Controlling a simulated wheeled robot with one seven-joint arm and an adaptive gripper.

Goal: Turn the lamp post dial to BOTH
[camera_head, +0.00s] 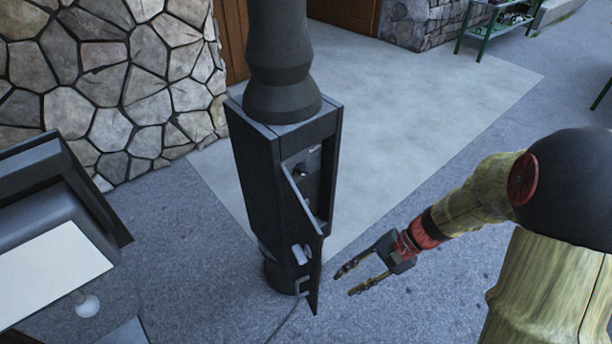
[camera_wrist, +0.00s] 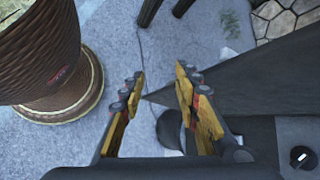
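The dark lamp post (camera_head: 286,75) stands upright on a square box. The box's narrow door (camera_head: 300,235) hangs open, with a small handle on it. Inside the box is a panel with a round black dial (camera_head: 301,170). The dial (camera_wrist: 302,158) also shows at the bottom right of the wrist view, with a white mark on its face. Its labels are too small to read. My gripper (camera_head: 346,281) is open and empty, right of the door's lower end and below the dial, apart from both. In the wrist view my gripper (camera_wrist: 160,82) has its fingers spread with nothing between them.
A dark stand with a white panel (camera_head: 50,270) is at the left. A stone wall (camera_head: 100,80) rises behind it. A green rack (camera_head: 492,25) stands far back right. A thin cable runs on the ground by the post's foot.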

